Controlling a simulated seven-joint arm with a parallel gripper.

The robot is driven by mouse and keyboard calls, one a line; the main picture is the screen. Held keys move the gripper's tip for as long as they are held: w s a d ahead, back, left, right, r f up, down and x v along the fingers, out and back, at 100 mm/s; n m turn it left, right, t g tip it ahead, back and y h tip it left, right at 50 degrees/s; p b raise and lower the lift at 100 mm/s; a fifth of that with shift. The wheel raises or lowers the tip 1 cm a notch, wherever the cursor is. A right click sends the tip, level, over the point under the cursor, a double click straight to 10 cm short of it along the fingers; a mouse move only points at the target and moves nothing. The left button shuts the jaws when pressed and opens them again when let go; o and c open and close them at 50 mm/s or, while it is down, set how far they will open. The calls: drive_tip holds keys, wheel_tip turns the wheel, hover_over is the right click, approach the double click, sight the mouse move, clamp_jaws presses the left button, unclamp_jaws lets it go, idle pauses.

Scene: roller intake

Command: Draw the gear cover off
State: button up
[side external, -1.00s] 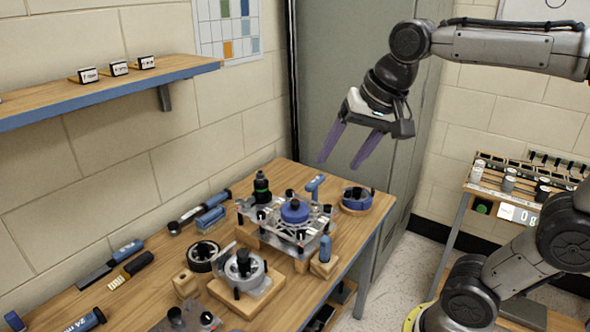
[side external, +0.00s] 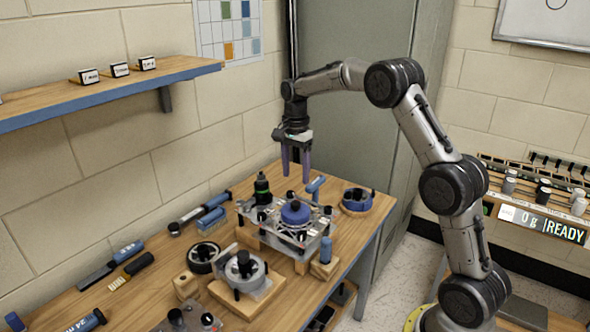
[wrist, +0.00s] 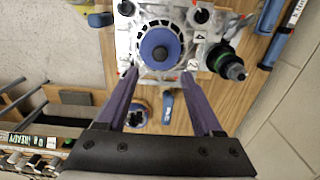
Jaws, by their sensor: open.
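A round blue cap with a darker knob (side external: 295,212) sits in the middle of a metal plate assembly (side external: 270,236) on the bench; I take it to be the gear cover. In the wrist view the blue cap (wrist: 160,46) lies inside a toothed metal ring on the plate. My gripper (side external: 296,176) points down with its two purple fingers apart and nothing between them. It hangs above the assembly, clear of the cap. In the wrist view my gripper (wrist: 159,74) has its fingertips short of the cap, near the plate's edge.
A black and green fitting (side external: 262,188) stands on the plate beside the cap. A blue ring part (side external: 357,200) sits to the right, and a round metal part on a wooden block (side external: 243,272) in front. A blue-handled tool (side external: 315,186) is close behind. The scale reads 0 g, READY.

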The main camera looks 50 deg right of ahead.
sight(296, 202)
drive_tip(key=shift+f, duration=4.8)
drive_tip(key=shift+c, duration=0.3)
clamp_jaws()
